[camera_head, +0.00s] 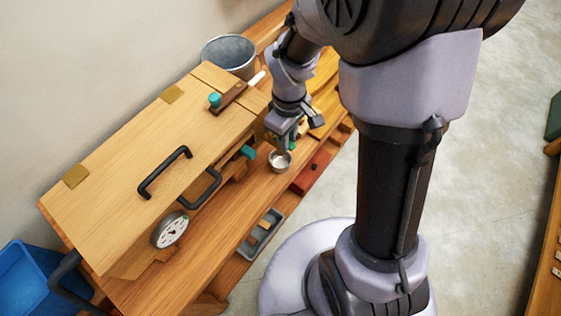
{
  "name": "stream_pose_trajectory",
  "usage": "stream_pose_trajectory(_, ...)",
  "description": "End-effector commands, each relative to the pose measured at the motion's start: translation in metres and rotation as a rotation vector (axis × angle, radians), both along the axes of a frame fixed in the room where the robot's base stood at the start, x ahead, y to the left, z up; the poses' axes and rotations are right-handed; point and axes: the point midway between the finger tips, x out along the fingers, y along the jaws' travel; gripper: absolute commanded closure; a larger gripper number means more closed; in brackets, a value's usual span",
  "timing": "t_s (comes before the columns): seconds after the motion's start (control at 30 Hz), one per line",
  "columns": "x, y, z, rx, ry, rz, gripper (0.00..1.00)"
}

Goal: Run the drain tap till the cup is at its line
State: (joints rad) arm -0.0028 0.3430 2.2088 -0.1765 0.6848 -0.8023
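A small round metal cup (280,161) stands at the front of the wooden bench, near a red block. Its line and the level inside are too small to make out. My gripper (285,144) points down just above and behind the cup. I cannot tell whether its fingers touch anything or how far apart they are. A teal piece (248,152) sticks out at the front of the wooden box (125,165), left of the cup; it may be the tap's handle. Another bit of teal shows by my fingers, partly hidden by them.
The box has black handles (165,172) and a round dial (170,230). A teal-knobbed lever (215,101) lies on its top. A metal bucket (229,55) stands behind. A red block (311,171) and a grey metal tray (260,234) sit along the bench front. A blue bin (30,280) is at lower left.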

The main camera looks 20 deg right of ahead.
Motion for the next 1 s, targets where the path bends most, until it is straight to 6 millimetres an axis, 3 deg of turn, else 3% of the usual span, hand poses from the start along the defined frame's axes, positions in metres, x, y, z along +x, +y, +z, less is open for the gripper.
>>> stream_pose_trajectory(0.17,0.002,-0.001,0.001,0.000,0.000,0.037,1.00)
stream_pose_trajectory(0.73,0.029,-0.017,0.003,0.001,-0.001,0.740,1.00)
stream_pose_trajectory(1.0,0.032,-0.019,0.000,-0.001,-0.003,0.810,1.00)
